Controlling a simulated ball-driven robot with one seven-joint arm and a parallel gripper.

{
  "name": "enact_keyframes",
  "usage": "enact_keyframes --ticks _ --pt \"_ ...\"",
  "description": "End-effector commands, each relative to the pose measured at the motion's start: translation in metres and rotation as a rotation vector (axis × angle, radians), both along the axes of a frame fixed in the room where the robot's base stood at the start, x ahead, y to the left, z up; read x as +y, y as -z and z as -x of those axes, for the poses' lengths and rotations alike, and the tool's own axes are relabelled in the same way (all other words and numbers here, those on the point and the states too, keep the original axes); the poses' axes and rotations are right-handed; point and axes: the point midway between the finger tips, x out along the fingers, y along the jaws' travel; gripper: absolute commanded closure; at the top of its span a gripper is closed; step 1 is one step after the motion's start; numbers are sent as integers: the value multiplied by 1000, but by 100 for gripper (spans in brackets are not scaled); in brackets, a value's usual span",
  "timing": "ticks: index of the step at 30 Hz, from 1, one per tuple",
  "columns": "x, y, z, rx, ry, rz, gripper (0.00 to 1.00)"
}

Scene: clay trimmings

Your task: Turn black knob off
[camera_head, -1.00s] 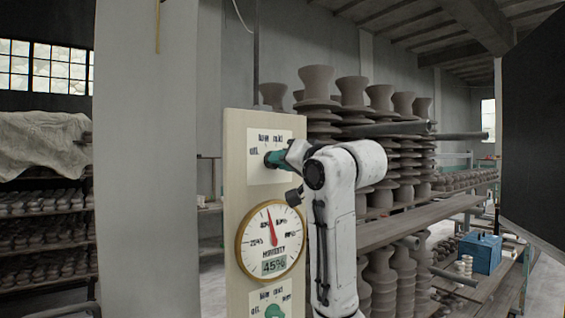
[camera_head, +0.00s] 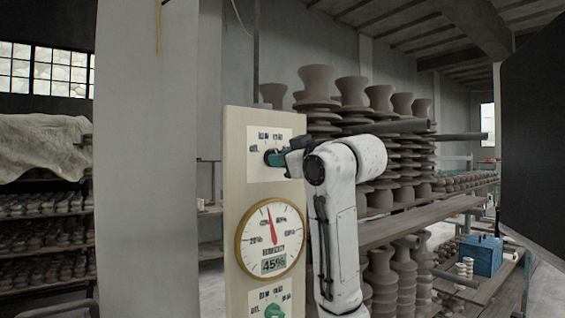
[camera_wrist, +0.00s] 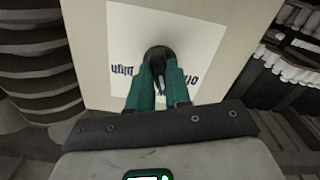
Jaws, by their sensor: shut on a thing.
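The black knob (camera_wrist: 158,54) sits on a white label plate (camera_wrist: 198,38) at the top of a pale wooden panel (camera_head: 233,190). My gripper (camera_wrist: 160,78) has green fingers, and in the wrist view they are shut on the knob from both sides. In the head view my gripper (camera_head: 275,158) reaches the upper plate from the right, and the knob is mostly hidden by the fingers. Printed words on the plate are partly covered, so I cannot tell the knob's setting.
Below on the panel is a round humidity dial (camera_head: 270,240) reading 45%, and under it a green knob (camera_head: 274,311) on a second plate. Stacked clay pots (camera_head: 380,98) and a wooden shelf (camera_head: 420,222) stand behind my arm. A grey pillar (camera_head: 150,170) is at left.

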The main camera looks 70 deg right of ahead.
Motion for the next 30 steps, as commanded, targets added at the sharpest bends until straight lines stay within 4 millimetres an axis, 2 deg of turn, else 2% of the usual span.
enact_keyframes --ticks 18,30 --pt "0 2 0 295 0 478 100" --pt "0 2 0 409 -2 661 100"
